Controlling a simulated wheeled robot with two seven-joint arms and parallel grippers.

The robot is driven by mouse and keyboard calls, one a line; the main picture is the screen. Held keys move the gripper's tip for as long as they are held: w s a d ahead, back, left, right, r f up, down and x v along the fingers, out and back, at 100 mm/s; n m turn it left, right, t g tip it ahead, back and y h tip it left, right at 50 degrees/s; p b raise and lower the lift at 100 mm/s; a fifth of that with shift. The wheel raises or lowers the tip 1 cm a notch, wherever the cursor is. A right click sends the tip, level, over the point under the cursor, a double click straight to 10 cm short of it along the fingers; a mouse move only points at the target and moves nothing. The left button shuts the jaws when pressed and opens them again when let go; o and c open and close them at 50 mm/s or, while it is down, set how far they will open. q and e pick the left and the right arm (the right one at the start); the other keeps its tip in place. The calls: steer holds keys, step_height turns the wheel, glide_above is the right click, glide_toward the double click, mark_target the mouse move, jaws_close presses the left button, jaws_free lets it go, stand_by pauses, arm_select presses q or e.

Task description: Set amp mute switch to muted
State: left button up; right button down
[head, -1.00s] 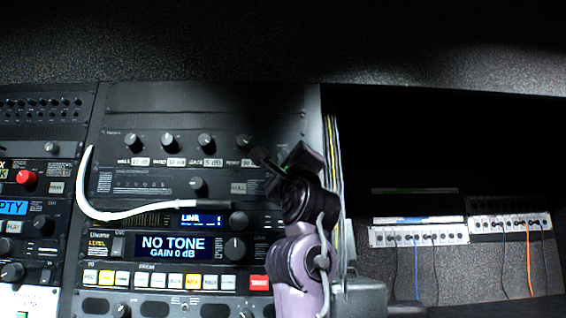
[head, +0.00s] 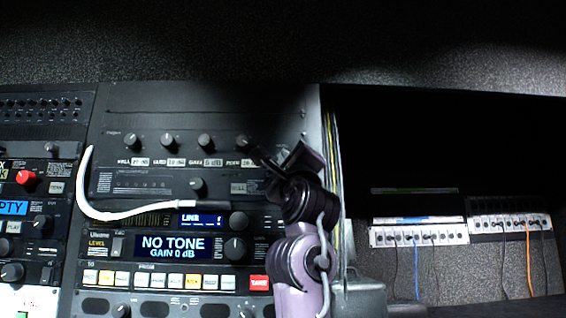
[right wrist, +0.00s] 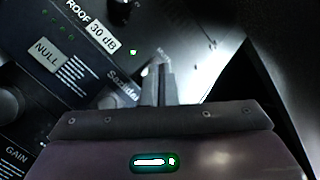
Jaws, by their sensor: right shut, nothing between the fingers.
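My right gripper (head: 262,157) is raised in front of the right part of the upper rack unit, its arm coming up from below. In the right wrist view its fingers (right wrist: 159,88) are together and empty, close to the panel face. A small light-coloured toggle tip (right wrist: 145,71) shows just beside the fingertips; I cannot tell whether they touch, or which way it is set. In the head view the gripper hides this spot. My left gripper is not in view.
Knobs (head: 205,141) line the panel left of my gripper, with a NULL plate (right wrist: 46,54) nearby. A white cable (head: 140,213) crosses the rack. A NO TONE display (head: 172,246) sits below. Patch strips (head: 420,235) with cables stand at right.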

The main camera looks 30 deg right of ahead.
steer(key=shift+w+d, duration=0.4)
steer(key=shift+w, duration=0.2)
stand_by(1.1)
steer(key=shift+s, duration=0.1)
steer(key=shift+s+a, duration=0.45)
steer(key=shift+s, duration=0.1)
steer(key=s, duration=0.1)
steer(key=s+a+b, duration=0.1)
steer(key=s+a, duration=0.1)
steer(key=s, duration=0.1)
steer(key=shift+s+a+r+b, duration=0.1)
steer(key=shift+a+r+b, duration=0.15)
steer(key=shift+r+b, duration=0.1)
stand_by(0.6)
